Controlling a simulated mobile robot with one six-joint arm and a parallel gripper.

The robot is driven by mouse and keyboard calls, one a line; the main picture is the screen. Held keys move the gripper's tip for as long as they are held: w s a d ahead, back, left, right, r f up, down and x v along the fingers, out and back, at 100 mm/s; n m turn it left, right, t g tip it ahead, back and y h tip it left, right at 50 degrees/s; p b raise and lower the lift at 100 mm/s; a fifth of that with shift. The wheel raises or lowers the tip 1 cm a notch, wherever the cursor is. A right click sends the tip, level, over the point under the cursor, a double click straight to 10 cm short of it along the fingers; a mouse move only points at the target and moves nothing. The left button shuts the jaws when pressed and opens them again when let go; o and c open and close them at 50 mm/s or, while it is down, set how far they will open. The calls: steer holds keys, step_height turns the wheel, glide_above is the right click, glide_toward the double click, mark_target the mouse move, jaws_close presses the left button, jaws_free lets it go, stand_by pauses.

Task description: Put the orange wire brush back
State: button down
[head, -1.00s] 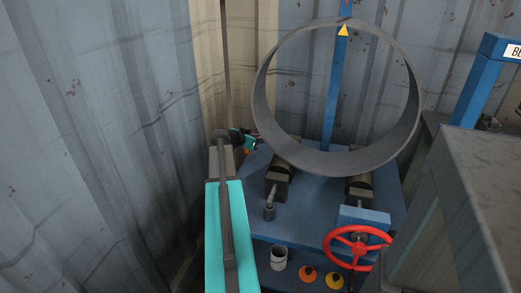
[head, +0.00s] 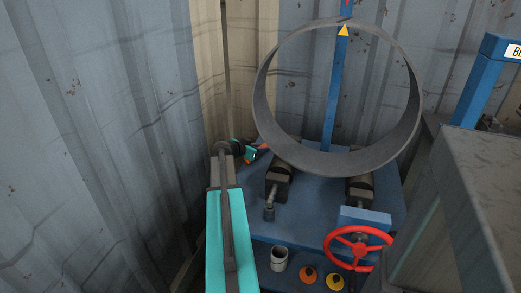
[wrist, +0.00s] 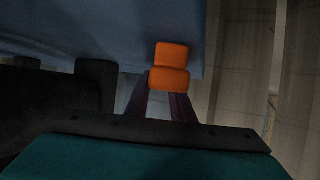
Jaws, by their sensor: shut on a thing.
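The orange wire brush (wrist: 170,65) shows in the wrist view as two stacked orange blocks between the dark fingers of my gripper (wrist: 164,98). My gripper is shut on it. In the head view the brush (head: 264,147) is a small orange patch at the tip of my gripper (head: 257,151), left of the big pipe ring. The gripper is over the back left edge of the blue bench. The brush's bristles cannot be made out.
A large grey pipe ring (head: 262,112) stands on rollers (head: 279,182) on the blue bench (head: 307,217). Corrugated walls (head: 100,120) close in left and behind.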

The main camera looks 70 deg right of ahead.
steer(key=shift+f, duration=0.1)
steer(key=c, duration=1.5)
jaws_free()
steer(key=shift+c, duration=0.2)
steer(key=shift+r, duration=0.2)
steer(key=v, duration=1.2)
steer(key=shift+f, duration=0.1)
steer(key=shift+a, duration=0.1)
